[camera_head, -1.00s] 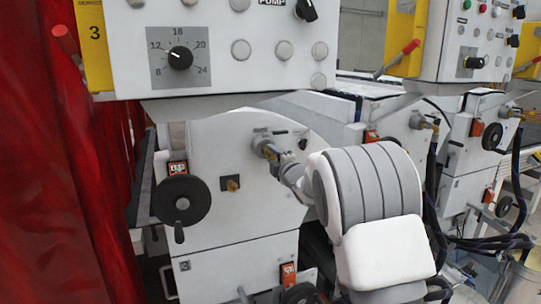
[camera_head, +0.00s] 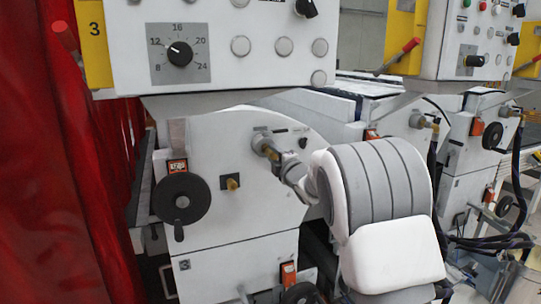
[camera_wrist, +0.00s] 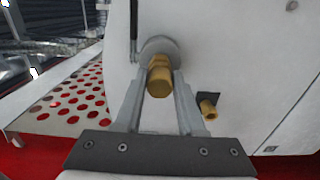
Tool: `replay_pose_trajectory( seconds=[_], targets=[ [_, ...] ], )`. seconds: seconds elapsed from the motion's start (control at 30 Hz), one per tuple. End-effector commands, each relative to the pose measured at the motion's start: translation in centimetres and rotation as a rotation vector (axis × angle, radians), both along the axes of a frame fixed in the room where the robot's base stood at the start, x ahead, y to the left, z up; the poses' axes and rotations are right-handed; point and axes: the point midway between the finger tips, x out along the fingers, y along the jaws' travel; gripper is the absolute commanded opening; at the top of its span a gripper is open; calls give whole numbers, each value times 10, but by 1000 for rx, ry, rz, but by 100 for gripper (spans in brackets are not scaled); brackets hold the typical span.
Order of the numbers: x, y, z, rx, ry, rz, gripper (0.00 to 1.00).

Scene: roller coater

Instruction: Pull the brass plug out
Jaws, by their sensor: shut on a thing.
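The brass plug (camera_wrist: 160,78) is a gold, stubby cylinder in front of a round silver fitting (camera_wrist: 158,47) on the white machine face. My gripper (camera_wrist: 160,80) is shut on it, with one grey finger on each side. I cannot tell if the plug is fully seated or partly out. In the head view, my gripper (camera_head: 276,158) reaches the upper right of the white side panel and partly hides the plug.
A second brass knob (camera_wrist: 208,106) sits lower right on a dark square; it also shows in the head view (camera_head: 232,182). A black handwheel (camera_head: 181,198) is to the left. A control box (camera_head: 215,50) overhangs above. A red curtain (camera_head: 65,180) borders the left.

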Motion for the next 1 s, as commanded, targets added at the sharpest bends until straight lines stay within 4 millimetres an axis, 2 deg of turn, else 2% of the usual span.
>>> replay_pose_trajectory(
  seconds=[1.0],
  targets=[
    [-38,-16,0,1,-3,0,0]
  ],
)
